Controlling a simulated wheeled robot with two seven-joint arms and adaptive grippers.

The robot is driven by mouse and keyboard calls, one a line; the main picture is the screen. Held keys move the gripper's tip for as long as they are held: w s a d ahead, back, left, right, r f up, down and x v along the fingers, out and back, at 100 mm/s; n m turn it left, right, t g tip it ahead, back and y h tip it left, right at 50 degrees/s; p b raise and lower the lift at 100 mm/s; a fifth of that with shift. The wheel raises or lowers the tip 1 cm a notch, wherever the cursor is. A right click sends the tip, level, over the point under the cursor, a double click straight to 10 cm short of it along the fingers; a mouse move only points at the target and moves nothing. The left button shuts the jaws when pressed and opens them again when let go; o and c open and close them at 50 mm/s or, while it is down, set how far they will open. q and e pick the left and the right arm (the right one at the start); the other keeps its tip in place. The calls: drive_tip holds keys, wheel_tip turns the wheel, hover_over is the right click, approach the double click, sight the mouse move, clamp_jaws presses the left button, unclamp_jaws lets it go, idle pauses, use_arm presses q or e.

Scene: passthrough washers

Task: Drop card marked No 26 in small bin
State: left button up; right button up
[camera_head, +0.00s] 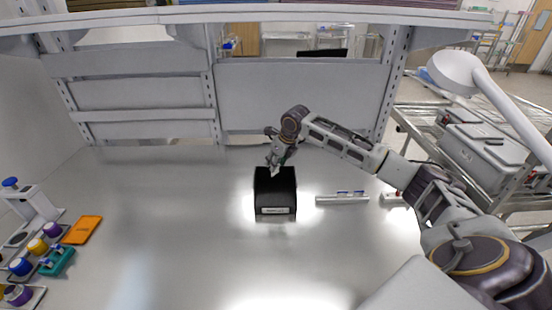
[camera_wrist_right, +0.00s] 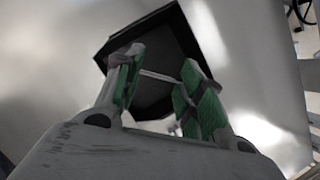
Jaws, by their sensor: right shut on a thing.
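The small black bin (camera_head: 275,196) stands on the grey bench in the middle of the head view, with a pale label on its front. My right gripper (camera_head: 277,163) is over the bin's back part, pointing down. In the right wrist view its green-padded fingers (camera_wrist_right: 160,82) are shut on a thin pale card (camera_wrist_right: 158,77), seen nearly edge-on. The card's marking cannot be read. The dark inside of the bin (camera_wrist_right: 160,50) lies behind the fingertips. Whether the card is below the bin's rim I cannot tell. My left gripper is not in view.
An orange pad (camera_head: 82,230) and a teal rack (camera_head: 57,262) are at the left, near several coloured-cap bottles. The bench between them and the bin is clear. A shelf spans above.

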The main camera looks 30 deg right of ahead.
drive_tip(key=shift+f, duration=1.05)
drive_tip(key=o, duration=0.7)
drive_tip(key=shift+o, duration=0.3)
drive_tip(key=o, duration=0.5)
drive_tip(key=shift+c, duration=0.2)
drive_tip(key=shift+r, duration=0.1)
drive_tip(key=shift+r, duration=2.85)
